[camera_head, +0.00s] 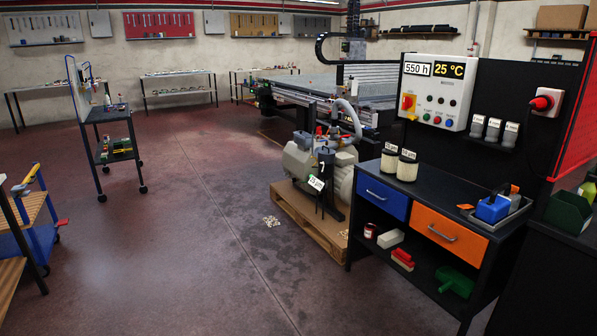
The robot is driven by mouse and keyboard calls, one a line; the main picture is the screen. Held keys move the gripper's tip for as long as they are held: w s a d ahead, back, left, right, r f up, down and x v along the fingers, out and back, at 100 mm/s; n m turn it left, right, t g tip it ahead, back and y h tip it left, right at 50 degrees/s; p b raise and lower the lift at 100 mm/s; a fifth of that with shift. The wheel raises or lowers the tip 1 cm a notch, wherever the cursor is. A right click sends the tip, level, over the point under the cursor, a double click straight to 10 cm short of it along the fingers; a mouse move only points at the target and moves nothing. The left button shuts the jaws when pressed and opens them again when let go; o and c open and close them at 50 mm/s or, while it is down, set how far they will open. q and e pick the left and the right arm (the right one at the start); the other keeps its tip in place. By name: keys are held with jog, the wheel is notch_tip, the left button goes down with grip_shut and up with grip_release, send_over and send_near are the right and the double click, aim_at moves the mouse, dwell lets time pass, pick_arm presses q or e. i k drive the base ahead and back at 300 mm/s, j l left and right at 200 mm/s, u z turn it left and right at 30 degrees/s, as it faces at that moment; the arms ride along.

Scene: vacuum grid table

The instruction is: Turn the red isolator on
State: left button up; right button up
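A light grey control box (434,92) is mounted on a black panel above the workbench at the right. Displays at the top read "550 h" and "25 °C". Neither of my grippers is in view.
Below stands a black bench with a blue drawer (382,194) and an orange drawer (449,236). A pump (320,170) on a pallet stands left of it.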

aim_at(408, 102)
jog(key=i+z, duration=0.25)
jog(key=i, duration=0.25)
jog(key=i+j+z, duration=0.3)
jog(key=i, duration=0.15)
jog(key=i+j+z, duration=0.25)
jog(key=i, duration=0.2)
jog(key=i+j+z, duration=0.25)
jog(key=i, duration=0.2)
jog(key=i+j, duration=0.25)
jog(key=i, duration=0.15)
jog(key=i+j+u, duration=0.1)
jog(key=i, duration=0.25)
jog(key=j, duration=0.1)
